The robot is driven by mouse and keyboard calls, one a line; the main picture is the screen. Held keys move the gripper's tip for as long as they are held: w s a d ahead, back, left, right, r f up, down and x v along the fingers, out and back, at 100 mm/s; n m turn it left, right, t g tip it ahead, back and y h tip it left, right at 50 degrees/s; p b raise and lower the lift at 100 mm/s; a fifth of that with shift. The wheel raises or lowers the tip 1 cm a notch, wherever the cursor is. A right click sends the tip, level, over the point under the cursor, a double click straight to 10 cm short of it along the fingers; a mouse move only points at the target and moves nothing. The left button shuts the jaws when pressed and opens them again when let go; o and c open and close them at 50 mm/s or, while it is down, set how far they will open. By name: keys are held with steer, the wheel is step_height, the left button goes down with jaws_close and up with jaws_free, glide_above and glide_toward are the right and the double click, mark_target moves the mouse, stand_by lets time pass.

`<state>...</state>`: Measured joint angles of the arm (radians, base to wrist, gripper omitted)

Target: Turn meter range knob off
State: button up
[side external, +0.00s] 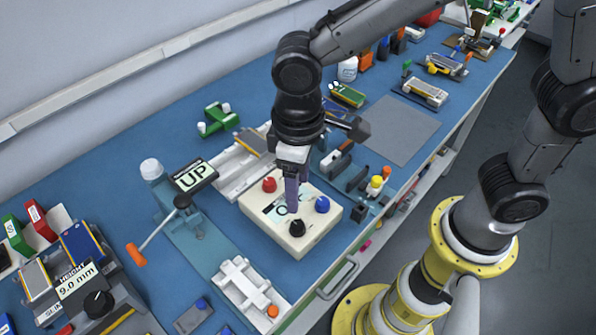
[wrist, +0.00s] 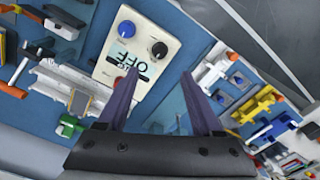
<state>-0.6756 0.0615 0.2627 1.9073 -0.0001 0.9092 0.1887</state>
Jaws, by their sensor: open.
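The meter (side external: 310,243) is a cream box on the blue bench, with a red knob (side external: 269,184), a blue knob (side external: 322,204) and a black knob (side external: 297,228) on top. In the wrist view its display (wrist: 124,60) reads OFF, and the black knob (wrist: 159,48) and blue knob (wrist: 127,29) show beyond my fingertips. My gripper (side external: 292,210) points down over the meter, close to the black knob, and covers part of the display. In the wrist view my gripper (wrist: 160,74) is open, its two purple fingers apart with nothing between them. Whether a fingertip touches the meter, I cannot tell.
A teal press with an UP sign (side external: 195,176) and an orange-handled lever (side external: 136,255) stands left of the meter. A white fixture (side external: 248,287) lies in front. A 9.0 mm height gauge (side external: 80,285) is at lower left. A grey mat (side external: 395,130) lies bare behind.

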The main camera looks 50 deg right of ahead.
steer(key=shift+r, duration=1.4)
steer(key=s+d+r+m+t+y, duration=0.1)
steer(key=d+r+m+t, duration=0.1)
steer(key=d+r, duration=0.4)
steer(key=d+r+m+t, duration=0.1)
steer(key=d+r+m, duration=0.15)
steer(key=d, duration=0.65)
steer(key=s+d+f+m+t+h, duration=0.1)
steer(key=s+d+t, duration=0.1)
steer(key=s+d, duration=0.4)
steer(key=s, duration=0.3)
steer(key=shift+s+d+f+t, duration=0.25)
steer(key=shift+s+f+t, duration=0.05)
steer(key=shift+s+f, duration=0.1)
